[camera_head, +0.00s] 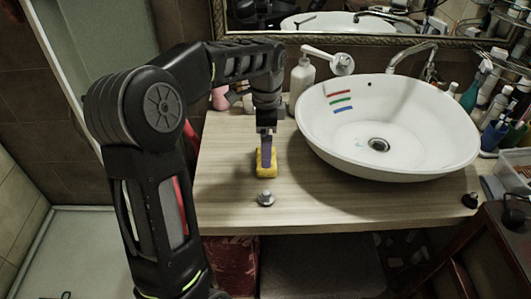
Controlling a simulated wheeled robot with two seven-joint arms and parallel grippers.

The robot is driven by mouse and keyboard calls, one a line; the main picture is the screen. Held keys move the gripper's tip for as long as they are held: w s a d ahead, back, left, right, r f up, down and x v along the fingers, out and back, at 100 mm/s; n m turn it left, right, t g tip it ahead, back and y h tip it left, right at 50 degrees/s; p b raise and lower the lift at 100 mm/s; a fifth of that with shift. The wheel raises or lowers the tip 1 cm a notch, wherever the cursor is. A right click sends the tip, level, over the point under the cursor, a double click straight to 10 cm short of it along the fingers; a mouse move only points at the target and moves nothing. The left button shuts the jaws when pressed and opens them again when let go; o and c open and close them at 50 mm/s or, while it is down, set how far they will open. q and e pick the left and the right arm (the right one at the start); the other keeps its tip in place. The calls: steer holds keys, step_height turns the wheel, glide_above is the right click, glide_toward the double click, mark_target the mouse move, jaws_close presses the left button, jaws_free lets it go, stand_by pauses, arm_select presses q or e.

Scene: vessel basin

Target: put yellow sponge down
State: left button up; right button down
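The yellow sponge (267,171) is on or just above the wooden countertop, left of the basin; I cannot tell for certain whether it touches the wood. My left gripper (266,156) points down right at the sponge, and a finger overlaps the sponge's middle and upper part. The fingers line up one behind the other from this angle, so their gap is hidden. I cannot tell whether they grip the sponge. My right gripper is not in view.
A white basin (335,147) with red, green and blue marks inside stands to the right. A small metal knob (265,199) sits in front of the sponge. A white bottle (302,80) stands behind. The countertop (222,200) is bare to the front left.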

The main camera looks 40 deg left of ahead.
arm_select(q)
step_height(320, 180, up, 7)
steer(key=shift+f, duration=0.2)
steer(key=shift+d+f, duration=0.1)
stand_by(0.8)
